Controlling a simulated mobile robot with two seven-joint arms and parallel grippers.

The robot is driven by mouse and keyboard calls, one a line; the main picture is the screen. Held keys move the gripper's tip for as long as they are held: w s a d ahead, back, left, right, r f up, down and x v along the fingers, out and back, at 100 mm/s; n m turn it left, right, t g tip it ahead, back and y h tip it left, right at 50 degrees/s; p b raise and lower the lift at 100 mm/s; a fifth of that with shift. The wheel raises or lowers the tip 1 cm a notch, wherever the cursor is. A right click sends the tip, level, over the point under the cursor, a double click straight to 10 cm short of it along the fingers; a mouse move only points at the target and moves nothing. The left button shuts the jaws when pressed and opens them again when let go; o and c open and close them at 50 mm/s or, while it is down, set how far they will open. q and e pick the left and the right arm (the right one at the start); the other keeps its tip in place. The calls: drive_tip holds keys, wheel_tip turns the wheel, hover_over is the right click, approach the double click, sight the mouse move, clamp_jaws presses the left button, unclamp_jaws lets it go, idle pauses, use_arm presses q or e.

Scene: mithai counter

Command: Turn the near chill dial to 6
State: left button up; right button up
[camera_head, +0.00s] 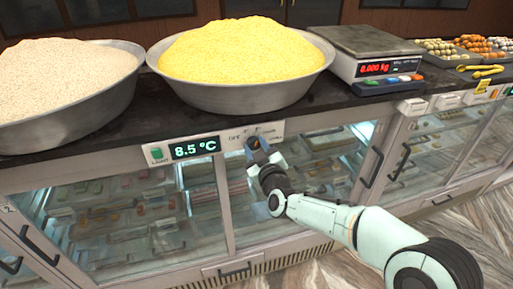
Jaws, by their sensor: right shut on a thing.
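The near chill dial (252,142) is on a pale plate on the front of the counter, to the right of the green-lit 8.5 °C display (194,148). Small print runs around the dial, but I cannot read its setting. My right gripper (258,148) reaches in from the lower right. It is shut on the dial, and its fingers hide most of it. My left gripper is not in view.
Two wide metal bowls, one of pale grain (62,82) and one of yellow crumbs (240,50), stand on the dark counter top. A scale (372,55) reading 0.000 kg is right of them. Glass doors with dark handles (371,167) lie below the dial.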

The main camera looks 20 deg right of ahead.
drive_tip(key=o, duration=1.1)
drive_tip(key=shift+c, duration=0.2)
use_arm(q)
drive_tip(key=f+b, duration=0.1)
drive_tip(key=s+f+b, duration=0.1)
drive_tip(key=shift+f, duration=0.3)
use_arm(e)
drive_tip(key=s, duration=1.3)
drive_tip(key=shift+s+d+r, duration=0.15)
drive_tip(key=shift+s+d, duration=0.05)
drive_tip(key=shift+d, duration=0.2)
